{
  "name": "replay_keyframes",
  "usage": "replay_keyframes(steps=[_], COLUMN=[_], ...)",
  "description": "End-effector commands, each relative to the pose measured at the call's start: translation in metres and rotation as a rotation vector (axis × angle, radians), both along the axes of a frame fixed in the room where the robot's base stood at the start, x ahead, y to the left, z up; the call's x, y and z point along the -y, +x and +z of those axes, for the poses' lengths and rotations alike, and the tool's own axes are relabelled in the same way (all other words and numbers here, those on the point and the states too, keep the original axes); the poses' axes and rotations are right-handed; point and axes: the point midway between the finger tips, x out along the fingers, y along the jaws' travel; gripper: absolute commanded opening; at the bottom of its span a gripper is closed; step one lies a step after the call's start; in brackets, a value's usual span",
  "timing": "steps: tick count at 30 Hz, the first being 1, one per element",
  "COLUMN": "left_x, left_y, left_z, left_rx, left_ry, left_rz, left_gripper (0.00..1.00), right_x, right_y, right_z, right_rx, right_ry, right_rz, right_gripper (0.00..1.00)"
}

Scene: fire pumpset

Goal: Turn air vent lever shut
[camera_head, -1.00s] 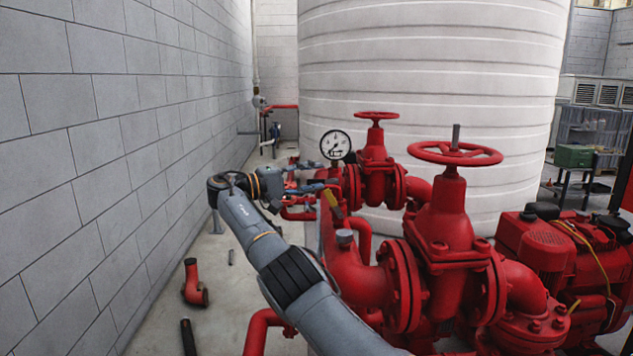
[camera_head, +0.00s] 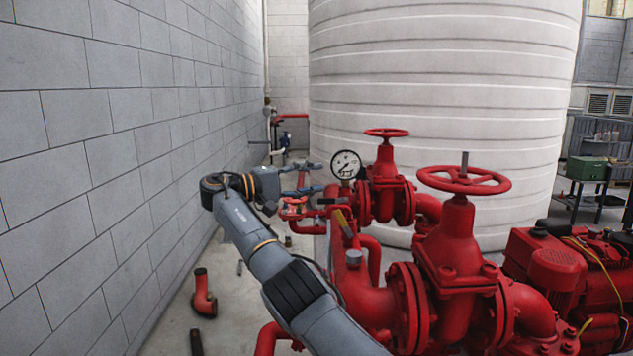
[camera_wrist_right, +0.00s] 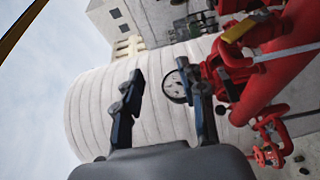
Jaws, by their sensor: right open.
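A small lever with a yellow handle (camera_head: 343,222) sits on the red pipework, left of the near red valve, and looks like the air vent lever. It slants in the head view. It also shows at the upper right of the right wrist view (camera_wrist_right: 243,27). My right gripper (camera_head: 318,178) is open and empty, beyond and above the lever in the head view, apart from it. In the wrist view its two dark fingers (camera_wrist_right: 160,74) stand wide apart, with the lever outside them to the right. My left gripper is out of view.
A pressure gauge (camera_head: 346,164) stands just right of my right gripper. Red handwheel valves (camera_head: 463,180) and a red motor (camera_head: 545,268) fill the right.

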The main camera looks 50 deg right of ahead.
Motion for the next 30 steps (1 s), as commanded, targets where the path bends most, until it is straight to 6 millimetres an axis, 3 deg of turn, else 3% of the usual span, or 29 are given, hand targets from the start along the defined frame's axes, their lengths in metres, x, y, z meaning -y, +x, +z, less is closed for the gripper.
replay_keyframes(steps=[30], left_x=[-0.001], left_y=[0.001], left_z=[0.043], left_rx=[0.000], left_ry=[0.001], left_rz=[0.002], left_gripper=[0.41], right_x=[-0.041], right_y=[0.007], right_z=[0.061], right_rx=[0.001], right_ry=[0.000], right_rz=[0.001], right_gripper=[0.41])
